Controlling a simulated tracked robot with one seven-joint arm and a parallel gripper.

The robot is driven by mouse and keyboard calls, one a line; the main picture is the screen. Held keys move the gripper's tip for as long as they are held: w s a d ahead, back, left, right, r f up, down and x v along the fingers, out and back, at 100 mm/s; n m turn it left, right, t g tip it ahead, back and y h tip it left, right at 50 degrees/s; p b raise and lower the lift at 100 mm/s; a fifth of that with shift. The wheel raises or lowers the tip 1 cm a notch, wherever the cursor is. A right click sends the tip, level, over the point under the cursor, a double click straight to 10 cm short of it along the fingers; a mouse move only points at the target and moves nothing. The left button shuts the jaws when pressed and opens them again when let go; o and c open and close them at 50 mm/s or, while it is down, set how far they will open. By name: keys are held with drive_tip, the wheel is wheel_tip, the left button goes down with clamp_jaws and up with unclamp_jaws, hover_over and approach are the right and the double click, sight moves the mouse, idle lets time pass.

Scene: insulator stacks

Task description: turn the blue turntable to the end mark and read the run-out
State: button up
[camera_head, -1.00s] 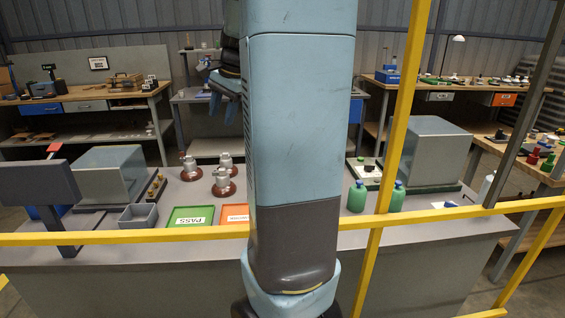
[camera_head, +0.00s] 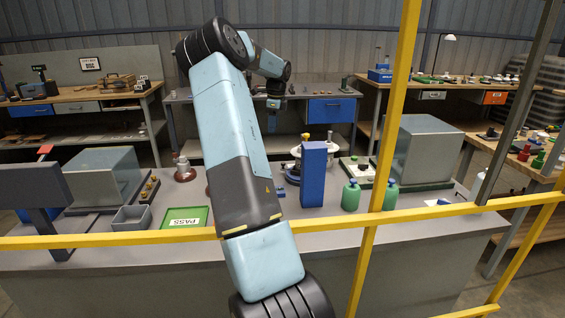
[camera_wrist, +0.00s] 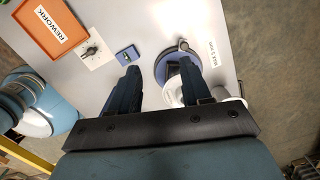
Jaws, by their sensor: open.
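The blue turntable (camera_head: 292,173) sits on the bench, partly hidden behind a tall blue block. A white insulator piece (camera_head: 297,152) shows around and above it. In the wrist view the round blue turntable (camera_wrist: 161,69) lies below my fingers, with a small knob at its rim and a white part partly hidden by the right finger (camera_wrist: 233,97). My gripper (camera_wrist: 159,66) is open and empty, its tips above and to the near side of the turntable. In the head view my gripper (camera_head: 272,122) hangs above the bench, pointing down. The end mark and any run-out reading cannot be made out.
A tall blue block (camera_head: 313,174) stands in front of the turntable. Green bottles (camera_head: 351,195) and a grey box (camera_head: 428,150) stand to its right. A green PASS tray (camera_head: 185,218) lies left. An orange REWORK tray (camera_wrist: 47,52) and small blue device (camera_wrist: 127,55) show near my fingers. Yellow rails cross the front.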

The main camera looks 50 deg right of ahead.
drive_tip(key=d+f+m+g, duration=0.1)
drive_tip(key=d+f+m, duration=0.2)
drive_tip(key=d+f, duration=0.25)
drive_tip(key=f, duration=1.3)
drive_tip(key=shift+w+d+f, duration=0.25)
drive_tip(key=shift+d+f, duration=0.05)
drive_tip(key=shift+d, duration=0.1)
drive_tip(key=shift+c, duration=0.2)
clamp_jaws()
